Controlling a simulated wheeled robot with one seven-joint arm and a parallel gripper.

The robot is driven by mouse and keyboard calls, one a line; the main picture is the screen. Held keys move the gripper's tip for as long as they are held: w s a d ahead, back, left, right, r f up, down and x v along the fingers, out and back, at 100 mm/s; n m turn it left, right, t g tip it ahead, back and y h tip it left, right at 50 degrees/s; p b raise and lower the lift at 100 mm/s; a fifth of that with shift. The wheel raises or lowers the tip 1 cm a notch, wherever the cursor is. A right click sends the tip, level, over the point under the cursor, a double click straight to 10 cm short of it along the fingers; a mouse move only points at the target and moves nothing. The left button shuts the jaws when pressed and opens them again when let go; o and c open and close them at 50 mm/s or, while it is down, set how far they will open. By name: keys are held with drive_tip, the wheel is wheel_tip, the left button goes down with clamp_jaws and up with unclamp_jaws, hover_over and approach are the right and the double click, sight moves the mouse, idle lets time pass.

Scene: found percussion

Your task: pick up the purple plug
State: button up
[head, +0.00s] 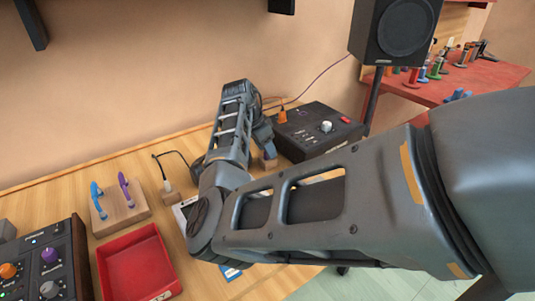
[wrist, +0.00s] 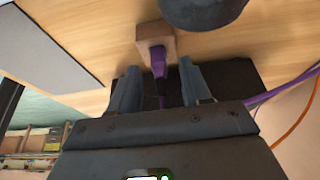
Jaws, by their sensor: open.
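The purple plug (wrist: 158,66) shows in the wrist view, upright in the picture at a small wooden block (wrist: 155,38). My gripper (wrist: 159,72) is open, with one blue-grey finger on each side of the plug and a gap beside each. I cannot tell whether the fingers are level with the plug in depth. In the head view my gripper (head: 266,140) hangs beside the black box, above a wooden block (head: 269,161). The purple plug is hidden there behind my gripper.
A black box (head: 318,130) with an orange plug (head: 282,116) stands just right of my gripper. A red tray (head: 138,265), a wooden stand with blue and purple loops (head: 121,212) and a mixer (head: 42,262) lie left. A speaker (head: 398,27) stands at the right.

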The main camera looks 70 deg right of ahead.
drive_tip(key=shift+s+d+f, duration=0.15)
drive_tip(key=shift+d+f, duration=0.05)
drive_tip(key=shift+f, duration=0.4)
drive_tip(key=shift+c, duration=0.5)
clamp_jaws()
